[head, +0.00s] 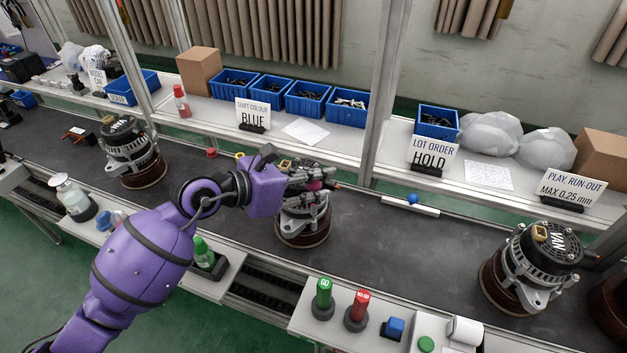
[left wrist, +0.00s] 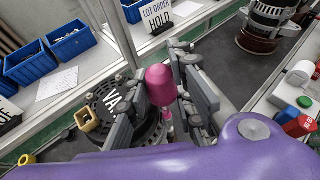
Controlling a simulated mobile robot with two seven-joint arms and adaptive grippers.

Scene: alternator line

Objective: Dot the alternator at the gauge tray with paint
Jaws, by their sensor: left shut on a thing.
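My left gripper (head: 318,181) is over the middle alternator (head: 303,224) on the dark belt. In the left wrist view its fingers (left wrist: 170,90) are closed around a pink, round-ended marker-like thing (left wrist: 160,84). The marker's narrow end points down beside the alternator's black top marked VAN (left wrist: 113,101). I cannot tell whether it touches. A low tray (head: 302,322) on the near side carries a green GO gauge (head: 323,294) and a red gauge (head: 358,308). My right gripper is out of view.
Another alternator (head: 130,150) stands at left on the belt. A sign reads SHIFT COLOUR BLUE (head: 252,116); another reads LOT ORDER HOLD (head: 431,157). A green bottle (head: 202,252) stands on a near-side ledge. Uprights and shelf edge border the far side. Bare belt lies right of the middle alternator.

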